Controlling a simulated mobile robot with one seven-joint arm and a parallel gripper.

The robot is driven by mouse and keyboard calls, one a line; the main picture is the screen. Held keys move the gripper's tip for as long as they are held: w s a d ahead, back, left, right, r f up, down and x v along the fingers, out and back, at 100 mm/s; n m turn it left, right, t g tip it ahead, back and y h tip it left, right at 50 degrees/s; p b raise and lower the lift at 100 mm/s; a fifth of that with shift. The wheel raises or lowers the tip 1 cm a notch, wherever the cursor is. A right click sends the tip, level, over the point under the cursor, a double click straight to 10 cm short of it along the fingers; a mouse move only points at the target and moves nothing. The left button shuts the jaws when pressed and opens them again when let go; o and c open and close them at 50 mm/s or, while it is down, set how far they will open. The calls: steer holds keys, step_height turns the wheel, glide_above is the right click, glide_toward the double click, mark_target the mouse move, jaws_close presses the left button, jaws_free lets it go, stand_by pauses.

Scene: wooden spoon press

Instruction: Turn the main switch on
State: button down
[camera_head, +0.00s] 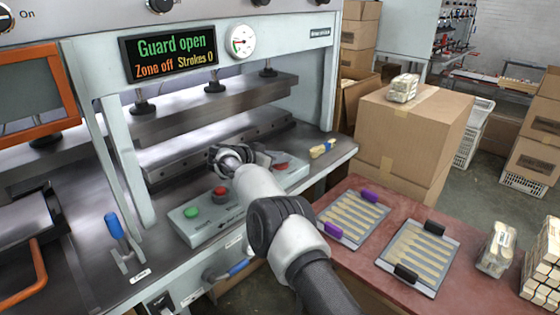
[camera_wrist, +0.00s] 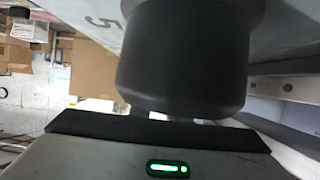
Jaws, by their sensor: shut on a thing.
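I cannot identify the main switch with certainty. A dark rotary knob (camera_head: 162,5) is on the machine's top panel, and the word "On" (camera_head: 24,14) is printed at its far left. My gripper (camera_head: 232,156) is over the control box (camera_head: 205,229), in front of the press, and partly hidden by my own arm. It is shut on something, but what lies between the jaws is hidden. In the wrist view, a large dark rounded form (camera_wrist: 185,65) fills the upper middle beside a pale surface marked "5". A green light shows below it.
The display (camera_head: 168,55) reads "Guard open", "Zone off", "Strokes 0". The control box has a green button (camera_head: 190,212) and red ones. A blue-handled lever (camera_head: 115,226) stands at left. Trays of wooden sticks (camera_head: 420,257) lie on the red table; cartons (camera_head: 415,125) stand behind.

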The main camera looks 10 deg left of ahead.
steer(key=shift+d+f, duration=0.1)
stand_by(0.3)
steer(key=c, duration=1.7)
jaws_free()
step_height(320, 180, up, 10)
steer(key=shift+r+p, duration=0.1)
steer(key=shift+p, duration=0.9)
